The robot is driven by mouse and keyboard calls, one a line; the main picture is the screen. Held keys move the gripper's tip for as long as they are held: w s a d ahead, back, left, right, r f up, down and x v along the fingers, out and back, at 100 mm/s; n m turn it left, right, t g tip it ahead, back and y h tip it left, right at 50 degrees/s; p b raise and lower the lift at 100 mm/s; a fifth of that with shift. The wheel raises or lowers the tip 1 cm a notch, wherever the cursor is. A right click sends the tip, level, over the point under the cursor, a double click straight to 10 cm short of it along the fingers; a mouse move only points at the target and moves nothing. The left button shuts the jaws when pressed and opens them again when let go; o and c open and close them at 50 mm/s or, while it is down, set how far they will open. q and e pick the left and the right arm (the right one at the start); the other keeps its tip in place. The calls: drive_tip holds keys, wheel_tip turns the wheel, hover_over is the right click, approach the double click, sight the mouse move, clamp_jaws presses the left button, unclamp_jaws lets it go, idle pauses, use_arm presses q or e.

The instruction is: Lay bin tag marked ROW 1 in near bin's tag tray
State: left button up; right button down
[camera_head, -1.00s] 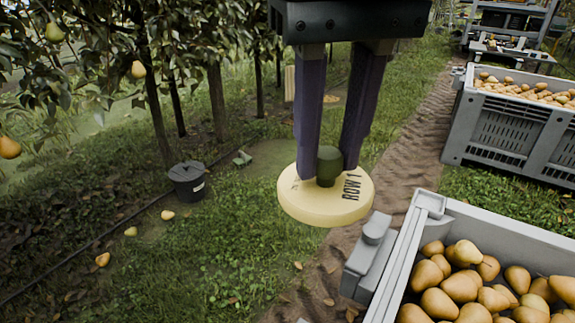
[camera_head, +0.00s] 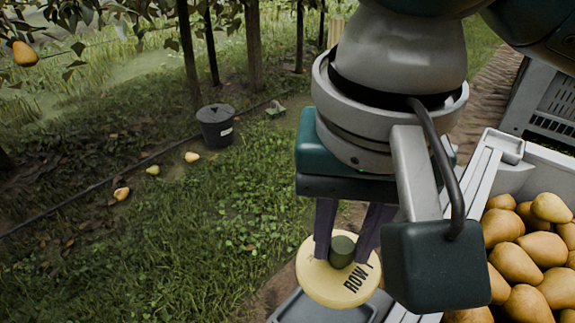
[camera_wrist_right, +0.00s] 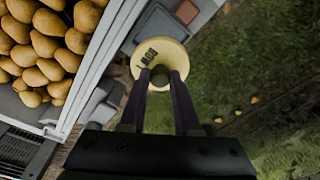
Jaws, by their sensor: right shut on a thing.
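My right gripper (camera_head: 346,240) is shut on the dark green knob of a round, pale yellow bin tag marked ROW 1 (camera_head: 318,281). In the right wrist view, the tag (camera_wrist_right: 172,47) hangs from the fingers with its lettering up. The grey tag tray (camera_head: 292,308) is on the outer side of the near bin (camera_head: 482,182), partly hidden by the tag. The tray (camera_wrist_right: 148,28) also shows in the right wrist view, with the tag overlapping its edge. I cannot tell the gap between tag and tray. My left gripper is not in view.
Pears (camera_head: 516,262) fill the near bin at right. A reddish square (camera_wrist_right: 187,11) lies beside the tray in the right wrist view. A black lidded bucket (camera_head: 216,128) and a few fallen pears (camera_head: 192,157) are on the grass at left, with open grass around them.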

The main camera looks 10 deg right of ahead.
wheel_tip(320, 180, down, 13)
drive_tip(key=b, duration=0.5)
drive_tip(key=shift+r+b, duration=0.2)
drive_tip(key=shift+b, duration=0.1)
drive_tip(key=shift+r, duration=0.1)
drive_tip(key=shift+f, duration=0.25)
drive_tip(key=c, duration=0.6)
unclamp_jaws()
drive_tip(key=shift+c, duration=0.2)
